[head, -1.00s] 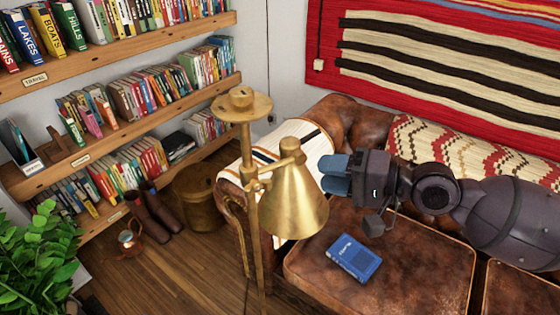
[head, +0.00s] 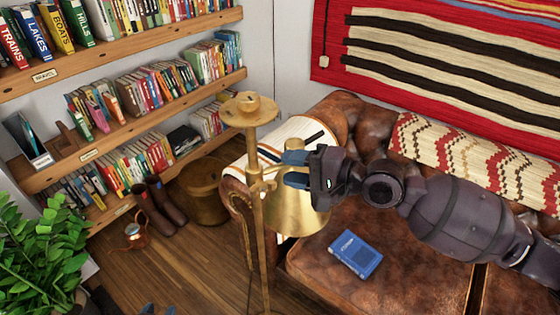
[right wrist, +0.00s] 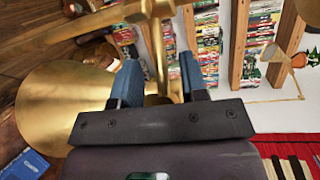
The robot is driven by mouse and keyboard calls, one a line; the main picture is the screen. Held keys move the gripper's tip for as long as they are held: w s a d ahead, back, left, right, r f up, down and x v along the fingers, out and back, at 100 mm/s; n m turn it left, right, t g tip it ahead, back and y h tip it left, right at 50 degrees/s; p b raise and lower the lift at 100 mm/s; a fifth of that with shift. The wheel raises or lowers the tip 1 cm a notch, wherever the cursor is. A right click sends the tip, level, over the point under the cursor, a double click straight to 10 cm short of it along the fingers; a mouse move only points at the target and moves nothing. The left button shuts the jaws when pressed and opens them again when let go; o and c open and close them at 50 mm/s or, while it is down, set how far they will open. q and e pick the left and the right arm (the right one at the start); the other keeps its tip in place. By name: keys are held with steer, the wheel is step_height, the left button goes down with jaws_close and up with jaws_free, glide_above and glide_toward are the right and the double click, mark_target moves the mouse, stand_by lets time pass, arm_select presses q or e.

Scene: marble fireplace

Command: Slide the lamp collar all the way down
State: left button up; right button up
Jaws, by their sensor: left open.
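The brass floor lamp has an upright pole (head: 259,225) with a round top plate (head: 250,109). Its collar (head: 256,186) sits on the pole below that plate, with the shade (head: 297,214) hanging to the right. My right gripper (head: 284,168) is at the lamp's side arm just right of the collar, hiding the upper shade. In the right wrist view, its two blue fingers (right wrist: 158,76) are apart with brass lamp parts between and beyond them; I cannot tell whether they touch. Only the blue tips of my left gripper (head: 160,309) show at the bottom edge.
A brown leather sofa (head: 400,255) with a blue book (head: 355,253) on it stands right of and behind the lamp. Bookshelves (head: 150,108) fill the left wall. A plant (head: 45,250) is at lower left.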

steer(key=shift+x, duration=1.5)
steer(key=shift+c, duration=0.3)
jaws_close()
